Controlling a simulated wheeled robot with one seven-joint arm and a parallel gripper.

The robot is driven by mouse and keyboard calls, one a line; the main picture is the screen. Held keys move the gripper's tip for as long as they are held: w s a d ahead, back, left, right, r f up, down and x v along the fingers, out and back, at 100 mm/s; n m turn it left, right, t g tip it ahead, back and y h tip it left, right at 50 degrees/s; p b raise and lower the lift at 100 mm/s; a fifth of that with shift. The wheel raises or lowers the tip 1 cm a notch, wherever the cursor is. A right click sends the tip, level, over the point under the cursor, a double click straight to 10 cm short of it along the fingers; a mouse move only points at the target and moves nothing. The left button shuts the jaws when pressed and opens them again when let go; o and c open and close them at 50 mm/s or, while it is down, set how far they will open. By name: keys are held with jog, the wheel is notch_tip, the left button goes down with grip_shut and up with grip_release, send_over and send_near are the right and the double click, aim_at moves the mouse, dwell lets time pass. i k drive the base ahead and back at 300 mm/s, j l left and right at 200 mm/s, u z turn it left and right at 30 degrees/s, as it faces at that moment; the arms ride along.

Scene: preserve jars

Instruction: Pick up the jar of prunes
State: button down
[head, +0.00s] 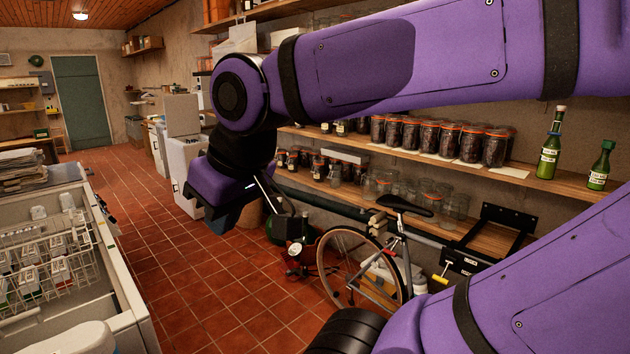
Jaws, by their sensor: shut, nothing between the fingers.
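A row of several glass jars with dark contents and orange-red rims (440,138) stands on the middle wall shelf (400,154). They may hold prunes, but I cannot read any label. Smaller dark jars (318,168) stand on the shelf below, partly behind my gripper and arm. My gripper (282,204) hangs in front of the shelves, left of the dark jar row and below its level, pointing down and to the right. It is shut and empty, apart from every jar. My upper arm hides part of the shelves.
Green bottles (549,150) stand at the shelf's right end. Empty jars (410,190) fill the lower shelf. A bicycle (362,262) leans below it. An open chest with wire baskets (50,262) stands at left. The tiled floor (205,290) between is clear.

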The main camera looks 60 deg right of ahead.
aim_at(318, 165)
jog(key=z, duration=1.8)
jog(key=i+j+u, duration=0.15)
jog(key=i+u, duration=0.15)
jog(key=i, duration=0.25)
jog(key=i+j+u, duration=0.1)
jog(key=i+u, duration=0.2)
jog(key=i, duration=0.2)
jog(key=i+j+z, duration=0.1)
jog(key=i, duration=0.95)
jog(key=i+z, duration=0.25)
jog(key=i, duration=0.25)
jog(key=i+j+z, duration=0.2)
jog(key=i, duration=0.6)
